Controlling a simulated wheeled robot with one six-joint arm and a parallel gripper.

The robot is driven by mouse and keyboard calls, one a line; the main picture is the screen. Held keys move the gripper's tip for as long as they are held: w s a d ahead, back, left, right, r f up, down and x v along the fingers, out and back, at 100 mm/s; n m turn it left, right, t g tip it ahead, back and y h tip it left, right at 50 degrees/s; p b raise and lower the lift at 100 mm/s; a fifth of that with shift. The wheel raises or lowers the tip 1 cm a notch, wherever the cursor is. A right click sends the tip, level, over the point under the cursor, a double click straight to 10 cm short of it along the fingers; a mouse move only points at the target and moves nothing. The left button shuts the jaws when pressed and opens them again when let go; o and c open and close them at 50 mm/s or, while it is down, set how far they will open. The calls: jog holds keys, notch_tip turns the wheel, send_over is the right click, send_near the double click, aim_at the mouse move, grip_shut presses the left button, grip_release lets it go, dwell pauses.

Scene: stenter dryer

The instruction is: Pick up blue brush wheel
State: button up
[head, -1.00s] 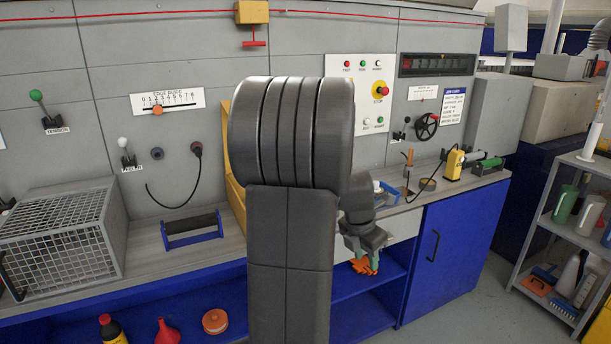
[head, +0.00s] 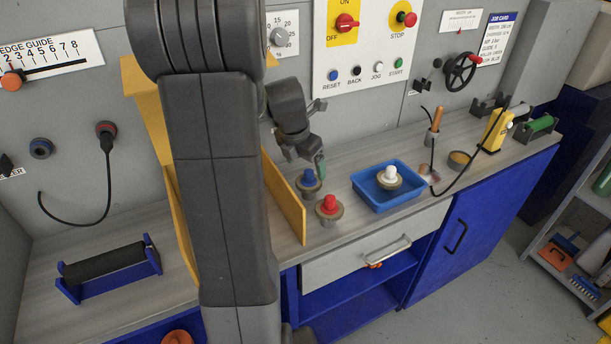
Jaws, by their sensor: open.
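The blue brush wheel (head: 308,183) stands on the bench top, with a blue knob on a tan, round base. A red-knobbed wheel (head: 329,208) stands just in front and to the right of it. A white-knobbed wheel (head: 389,179) sits in a blue tray (head: 381,203) further right. My gripper (head: 305,160) is open, pointing down just above and behind the blue brush wheel in the picture. A greenish fingertip shows close to the blue knob; I cannot tell whether it touches. My arm hides part of the bench to the left.
A yellow panel (head: 284,200) stands close left of the wheels. A black roller on a blue stand (head: 108,270) is at the left. A control panel is behind.

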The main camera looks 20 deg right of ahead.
aim_at(307, 172)
jog(key=x, duration=0.5)
jog(key=shift+s+d+f, duration=0.1)
jog(key=shift+s+f, duration=0.05)
jog(key=shift+f, duration=0.2)
jog(key=c, duration=1.1)
